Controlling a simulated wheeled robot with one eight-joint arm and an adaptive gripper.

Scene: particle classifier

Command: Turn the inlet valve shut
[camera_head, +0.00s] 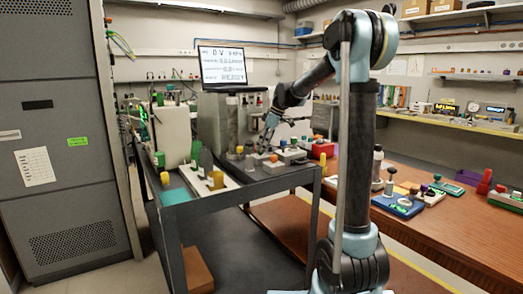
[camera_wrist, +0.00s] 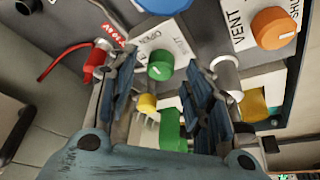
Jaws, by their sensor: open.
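In the wrist view a round green knob (camera_wrist: 161,66) with a pale pointer mark sits on a white plate (camera_wrist: 165,35). The plate's lettering seems to include "OPEN"; no inlet label is readable. My gripper (camera_wrist: 162,78) is open, with one dark finger on each side of the green knob in the picture; contact cannot be told. In the head view my gripper (camera_head: 268,134) is low over the equipment on the grey cart (camera_head: 245,185), and the knob beneath it is too small to make out.
An orange knob (camera_wrist: 273,27) marked "VENT" is to the right in the wrist view.

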